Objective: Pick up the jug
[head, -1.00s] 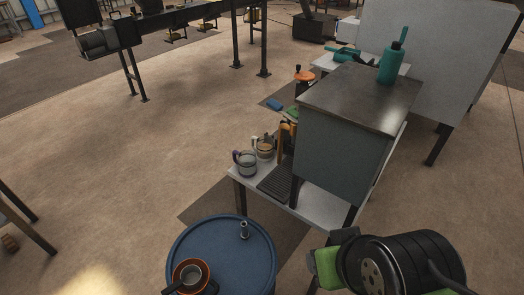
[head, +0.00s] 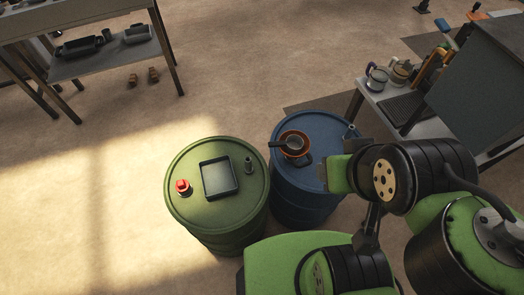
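Two jug-like vessels with handles stand upright, side by side, at the near left end of a white table (head: 373,98). One is a grey vessel with a dark, purplish handle (head: 377,79). The other is a pale vessel with a brownish top (head: 401,71). I cannot tell for sure which is the jug. My gripper (head: 330,166) is at the right of the middle, over the right side of the blue barrel and well short of the vessels. Its fingertips are not clear, so I cannot see its opening.
A blue barrel (head: 315,196) carries an orange-rimmed round dish (head: 294,138) with a dark handled item. A green barrel (head: 222,226) beside it carries a square tray (head: 219,192) and a red item (head: 183,187). A grey cabinet (head: 490,90) stands on the table. Open floor lies left.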

